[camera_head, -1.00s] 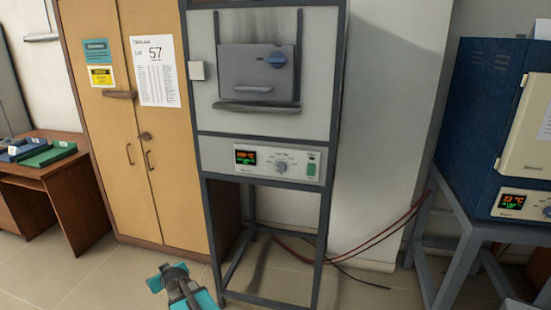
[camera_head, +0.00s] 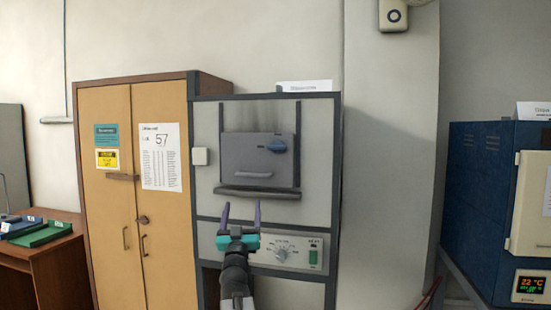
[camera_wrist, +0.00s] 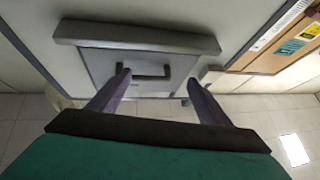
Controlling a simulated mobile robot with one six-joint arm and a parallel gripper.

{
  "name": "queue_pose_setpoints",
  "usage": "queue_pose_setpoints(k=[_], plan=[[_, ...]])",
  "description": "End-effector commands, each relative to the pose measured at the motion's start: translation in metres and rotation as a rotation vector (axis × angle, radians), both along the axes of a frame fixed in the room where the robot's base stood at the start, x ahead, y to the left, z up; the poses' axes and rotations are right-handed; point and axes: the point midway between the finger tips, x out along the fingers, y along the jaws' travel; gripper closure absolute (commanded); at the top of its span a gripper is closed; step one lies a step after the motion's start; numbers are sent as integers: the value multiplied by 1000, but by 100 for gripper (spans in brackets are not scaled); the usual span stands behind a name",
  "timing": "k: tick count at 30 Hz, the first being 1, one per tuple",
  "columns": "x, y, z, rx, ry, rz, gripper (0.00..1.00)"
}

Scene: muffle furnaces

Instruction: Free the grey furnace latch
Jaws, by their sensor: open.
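The grey furnace (camera_head: 318,200) stands in the middle of the head view. My gripper (camera_head: 241,207) is raised in front of the furnace, below the door ledge, fingers apart and pointing up. It is left of and below the latch knob. In the wrist view, my gripper's (camera_wrist: 158,80) two purple fingers are spread with nothing between them, and the door handle (camera_wrist: 150,73) shows beyond. The knob cannot be made out there.
The control panel (camera_head: 300,252) is below the door, its display hidden behind my gripper. A tan cabinet (camera_head: 112,220) adjoins on the left. A white box (camera_head: 200,156) sits on the furnace's left side. A blue furnace (camera_head: 480,215) stands at right, with wall between.

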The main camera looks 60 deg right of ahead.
Motion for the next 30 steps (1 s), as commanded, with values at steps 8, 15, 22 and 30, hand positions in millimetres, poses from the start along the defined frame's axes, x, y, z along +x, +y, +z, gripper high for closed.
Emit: queue_pose_setpoints(k=[8,15,22,30], plan=[[-82,-14,81,-143,-145,-157,28],[-95,-15,91,-162,-165,-180,28],[-94,-15,91,-161,-164,-180,28],[-91,-23,98,-160,-163,-179,28]])
